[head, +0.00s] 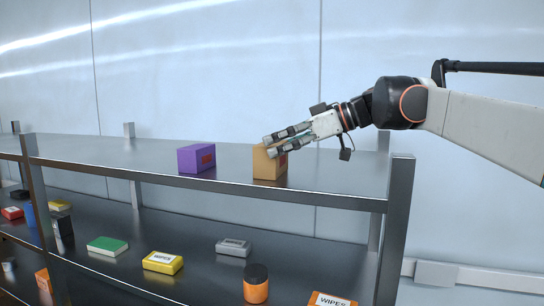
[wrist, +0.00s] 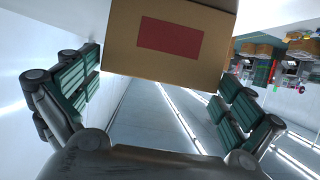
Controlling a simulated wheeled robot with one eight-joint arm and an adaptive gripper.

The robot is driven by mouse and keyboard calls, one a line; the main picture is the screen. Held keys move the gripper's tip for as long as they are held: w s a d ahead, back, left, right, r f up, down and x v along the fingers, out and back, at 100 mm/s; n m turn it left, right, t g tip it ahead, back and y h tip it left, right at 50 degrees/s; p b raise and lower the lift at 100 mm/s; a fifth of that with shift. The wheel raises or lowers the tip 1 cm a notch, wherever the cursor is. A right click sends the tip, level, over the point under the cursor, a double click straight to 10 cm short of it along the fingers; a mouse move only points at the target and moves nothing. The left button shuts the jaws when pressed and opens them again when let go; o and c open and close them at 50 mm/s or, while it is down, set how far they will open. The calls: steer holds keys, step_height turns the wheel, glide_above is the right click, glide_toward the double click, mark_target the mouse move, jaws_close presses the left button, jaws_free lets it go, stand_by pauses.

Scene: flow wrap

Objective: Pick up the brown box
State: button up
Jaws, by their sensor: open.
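The brown box (head: 265,166) stands upright on the top shelf (head: 330,184), near its front edge. In the wrist view the box (wrist: 125,50) fills the top middle, with a dark red label on the face toward the camera. My gripper (head: 268,147) reaches in from the right, and its fingers overlap the upper part of the box in the head view. In the wrist view my gripper (wrist: 160,95) is open, one finger on each side of the box's lower part in the picture. The right finger looks apart from the box; contact at the left finger is unclear.
A purple box (head: 195,159) stands left of the brown box on the same shelf, with a gap between them. A metal post (head: 398,230) rises at the shelf's right end. The lower shelf holds a yellow wipes pack (head: 162,263) and an orange jar (head: 256,286).

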steer(key=shift+x, duration=1.05)
steer(key=shift+d, duration=0.1)
steer(key=c, duration=1.1)
steer(key=shift+o, duration=0.2)
steer(key=shift+r, duration=0.15)
